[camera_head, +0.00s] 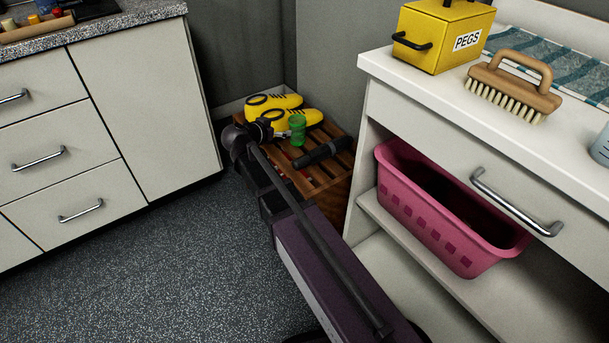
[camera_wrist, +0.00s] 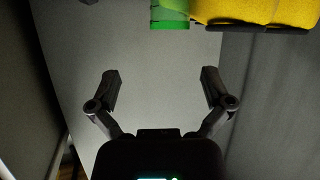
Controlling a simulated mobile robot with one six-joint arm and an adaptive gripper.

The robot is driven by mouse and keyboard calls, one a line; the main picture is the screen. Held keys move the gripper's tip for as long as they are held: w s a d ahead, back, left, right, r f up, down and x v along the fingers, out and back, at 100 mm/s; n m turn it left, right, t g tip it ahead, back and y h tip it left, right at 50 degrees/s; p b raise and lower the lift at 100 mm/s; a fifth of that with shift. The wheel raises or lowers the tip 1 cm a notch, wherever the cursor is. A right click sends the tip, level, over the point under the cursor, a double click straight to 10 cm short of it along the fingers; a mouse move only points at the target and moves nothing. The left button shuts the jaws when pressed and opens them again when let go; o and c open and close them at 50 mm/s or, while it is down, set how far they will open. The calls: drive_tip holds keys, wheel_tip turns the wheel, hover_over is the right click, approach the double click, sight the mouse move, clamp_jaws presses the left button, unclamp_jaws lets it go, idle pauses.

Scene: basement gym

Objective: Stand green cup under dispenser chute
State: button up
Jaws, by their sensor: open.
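The green cup (camera_head: 297,128) is on the slatted wooden stand in the corner, beside a pair of yellow shoes (camera_head: 285,108). Only part of the green cup (camera_wrist: 170,14) shows at the top edge of the wrist view, with yellow beside it on the right. My gripper (camera_wrist: 161,87) is open, its two fingers spread with nothing between them. The cup lies beyond the fingertips, apart from them. In the head view my gripper is dark and small at the end of my arm, near the cup's left. No dispenser or chute can be made out.
The slatted stand (camera_head: 310,175) also bears a black elongated object (camera_head: 322,152). A white cabinet (camera_head: 145,100) stands left, a white counter unit (camera_head: 400,95) right. A pink basket (camera_head: 440,225) sits on its shelf; a yellow peg box (camera_head: 440,35) and brush (camera_head: 515,85) are on top.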

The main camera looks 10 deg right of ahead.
drive_tip(key=s+d+f+g, duration=0.1)
drive_tip(key=s, duration=0.1)
drive_tip(key=s+d+f+n+g+y, duration=0.1)
drive_tip(key=s+d, duration=0.1)
drive_tip(key=s+d+f+g, duration=0.1)
drive_tip(key=s+d+f, duration=0.1)
drive_tip(key=shift+d+f, duration=0.1)
drive_tip(key=s+f, duration=0.1)
drive_tip(key=s+d+f+n+g+y, duration=0.1)
drive_tip(key=s, duration=0.1)
drive_tip(key=s+d+f+n+g+y, duration=0.1)
drive_tip(key=s, duration=0.1)
drive_tip(key=shift+s+d+f, duration=0.15)
drive_tip(key=shift+s+d, duration=0.1)
drive_tip(key=s+y, duration=0.1)
drive_tip(key=s, duration=0.1)
drive_tip(key=s+f+n+g+y, duration=0.1)
drive_tip(key=s+d+f+n+g, duration=0.1)
drive_tip(key=s, duration=0.1)
drive_tip(key=shift+s+f+y, duration=0.15)
drive_tip(key=shift+s+y, duration=0.2)
drive_tip(key=shift+y, duration=0.05)
drive_tip(key=s+a+f+n+g+y, duration=0.1)
drive_tip(key=s+n+g+y, duration=0.1)
drive_tip(key=s, duration=0.4)
drive_tip(key=shift+s+n+y, duration=0.3)
drive_tip(key=shift+n+y, duration=0.5)
drive_tip(key=shift+n, duration=0.1)
drive_tip(key=shift+w, duration=0.1)
